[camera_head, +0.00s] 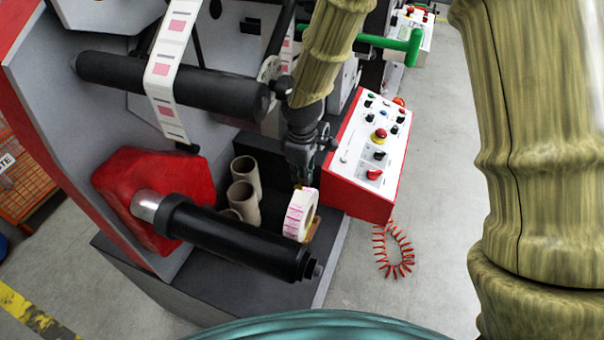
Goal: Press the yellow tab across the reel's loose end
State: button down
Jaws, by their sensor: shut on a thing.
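A small white reel (296,216) with pink printed labels stands on edge on the dark deck, behind the free end of the black lower roller. My gripper (302,180) points down from above and its fingertips are right at the top of the reel. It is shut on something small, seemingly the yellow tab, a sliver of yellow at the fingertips. The fingers hide most of it, and I cannot tell whether it touches the reel. The reel's loose end cannot be made out. A tan-yellow piece (314,231) shows low at the reel's right side.
The black lower roller (235,238) juts out in front of the reel. Cardboard cores (243,205) stand left of it. A red-sided control box (366,150) with buttons is close on the right. A label web (165,75) runs over the upper roller (215,92).

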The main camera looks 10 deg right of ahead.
aim_at(302, 197)
jog(key=shift+f+b, duration=1.2)
jog(key=shift+f, duration=0.4)
jog(key=shift+f+b, duration=0.55)
jog(key=shift+f, duration=0.75)
jog(key=shift+s+f, duration=0.1)
jog(key=shift+f, duration=0.35)
dwell(0.3)
jog(key=c, duration=1.5)
grip_release()
jog(key=shift+c, duration=0.2)
jog(key=shift+r, duration=0.15)
